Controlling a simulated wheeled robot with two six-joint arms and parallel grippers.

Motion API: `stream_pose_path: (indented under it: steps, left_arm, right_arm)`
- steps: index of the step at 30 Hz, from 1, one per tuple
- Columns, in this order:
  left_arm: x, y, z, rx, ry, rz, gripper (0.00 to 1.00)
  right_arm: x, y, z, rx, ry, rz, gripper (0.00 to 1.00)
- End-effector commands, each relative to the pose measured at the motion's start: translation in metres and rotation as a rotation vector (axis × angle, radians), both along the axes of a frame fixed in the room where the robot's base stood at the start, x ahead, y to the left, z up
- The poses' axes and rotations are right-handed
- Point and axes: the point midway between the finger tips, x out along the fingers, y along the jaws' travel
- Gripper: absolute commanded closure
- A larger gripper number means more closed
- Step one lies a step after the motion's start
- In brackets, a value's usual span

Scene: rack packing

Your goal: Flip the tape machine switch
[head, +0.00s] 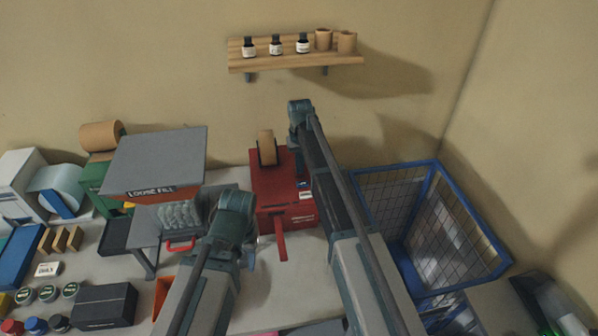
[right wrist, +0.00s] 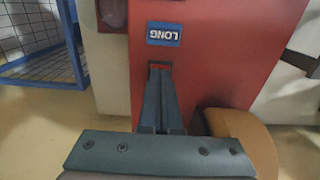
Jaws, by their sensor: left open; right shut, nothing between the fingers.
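The red tape machine (head: 270,192) stands on the table in the head view, with a brown tape roll (head: 267,148) on top. Its red face (right wrist: 225,50) fills much of the right wrist view. My left gripper (head: 250,260) is open, left of the machine's red front lever (head: 282,246).
A blue-framed wire basket (head: 470,225) stands right of my right arm. A grey-topped LOOSE FILL station (head: 155,165) stands left of the machine. A wooden shelf (head: 295,62) with bottles and cups hangs on the wall. A dark box (head: 105,305) lies at the front left.

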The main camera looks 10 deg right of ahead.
Motion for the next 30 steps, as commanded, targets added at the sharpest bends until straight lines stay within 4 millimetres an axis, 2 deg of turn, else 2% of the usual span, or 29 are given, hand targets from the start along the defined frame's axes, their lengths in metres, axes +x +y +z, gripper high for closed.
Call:
stream_pose_path:
  steps: [8,14,30]
  left_arm:
    - [0.000,0.000,-0.005,0.000,0.000,0.000,0.50]
    - [0.000,0.000,0.000,0.001,0.000,-0.004,0.50]
    - [0.000,0.000,0.040,-0.001,0.000,0.005,0.50]
  right_arm:
    - [0.000,0.000,-0.005,0.000,0.000,0.000,1.00]
    - [0.000,0.000,-0.001,0.000,0.000,0.000,1.00]
    - [0.000,0.000,0.040,0.000,0.000,0.000,1.00]
